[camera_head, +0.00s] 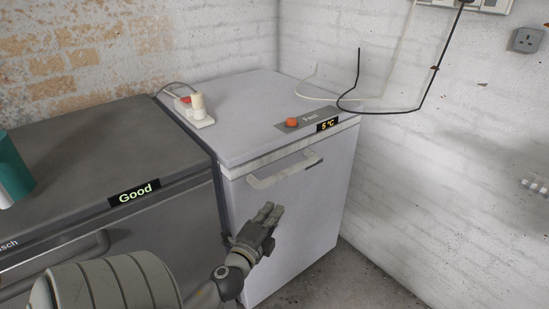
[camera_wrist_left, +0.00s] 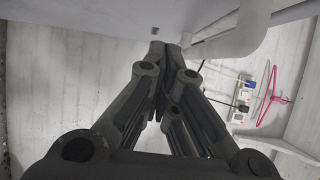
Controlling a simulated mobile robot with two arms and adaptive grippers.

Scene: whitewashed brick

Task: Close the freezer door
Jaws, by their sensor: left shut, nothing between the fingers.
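The white freezer (camera_head: 240,105) stands in the corner, with a "5 °C" display and an orange knob on its top. Its white front door (camera_head: 305,215) has a white bar handle (camera_head: 284,173) near the upper edge. The door looks about flush with the body; I cannot tell whether a small gap is left. My left gripper (camera_head: 269,212) is shut and empty in front of the door, below the handle. In the left wrist view its fingertips (camera_wrist_left: 170,50) meet close to the door's underside or face, beside the handle (camera_wrist_left: 240,35). My right gripper is not in view.
A grey appliance (camera_head: 90,150) with a "Good" display stands left of the freezer, a green cylinder (camera_head: 14,170) on it. A white socket block (camera_head: 195,110) lies on the freezer. Black cable (camera_head: 358,80) hangs by the brick wall. Floor (camera_head: 345,285) shows at right. A pink hanger (camera_wrist_left: 268,97) hangs in the wrist view.

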